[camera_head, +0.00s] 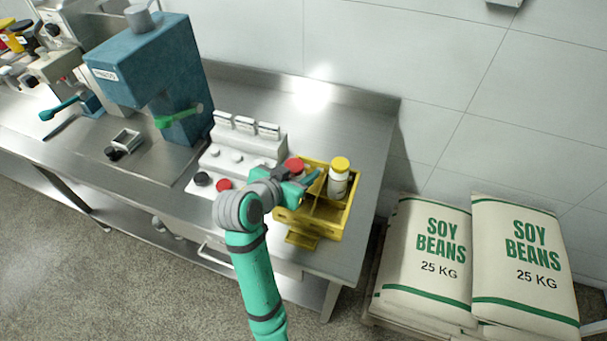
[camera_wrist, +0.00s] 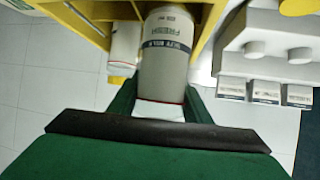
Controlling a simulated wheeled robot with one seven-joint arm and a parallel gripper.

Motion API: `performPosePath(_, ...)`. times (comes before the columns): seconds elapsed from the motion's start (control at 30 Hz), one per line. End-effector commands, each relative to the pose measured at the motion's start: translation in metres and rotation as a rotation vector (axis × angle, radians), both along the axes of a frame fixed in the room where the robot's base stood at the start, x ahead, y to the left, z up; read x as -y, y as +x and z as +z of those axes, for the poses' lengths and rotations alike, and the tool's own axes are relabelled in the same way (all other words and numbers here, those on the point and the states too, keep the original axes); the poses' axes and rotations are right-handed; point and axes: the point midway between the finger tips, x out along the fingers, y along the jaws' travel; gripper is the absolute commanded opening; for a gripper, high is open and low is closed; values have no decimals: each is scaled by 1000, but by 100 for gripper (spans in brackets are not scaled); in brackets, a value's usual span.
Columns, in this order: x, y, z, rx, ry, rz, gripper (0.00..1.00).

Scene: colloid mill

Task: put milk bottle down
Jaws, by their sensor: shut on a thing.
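The held milk bottle (camera_wrist: 168,55) has a white body with a "FRESH" label in the wrist view. In the head view a red cap (camera_head: 294,164) shows just behind my gripper (camera_head: 308,180), and the bottle's body is mostly hidden there. My gripper is shut on this bottle; its green fingers also show in the wrist view (camera_wrist: 160,103). The yellow crate (camera_head: 332,227) stands on the steel counter, divided into compartments. The held bottle is at the crate's back left edge; I cannot tell whether its base is inside a compartment.
A yellow-capped bottle (camera_head: 338,180) stands in the crate's back right compartment. A white control panel (camera_head: 240,150) with knobs is left of the crate. The blue mill (camera_head: 150,75) is farther left. Soy bean sacks (camera_head: 425,250) lie right of the counter (camera_head: 365,155), which is clear behind the crate.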

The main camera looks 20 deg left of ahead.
Motion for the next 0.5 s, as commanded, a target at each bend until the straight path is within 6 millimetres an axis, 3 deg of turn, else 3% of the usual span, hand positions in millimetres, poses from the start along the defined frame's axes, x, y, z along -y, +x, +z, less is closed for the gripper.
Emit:
performPosePath(0.13,2,0,-20,-1,-1,-3,15)
performPosePath(0.5,-6,-2,-24,0,-1,11,15)
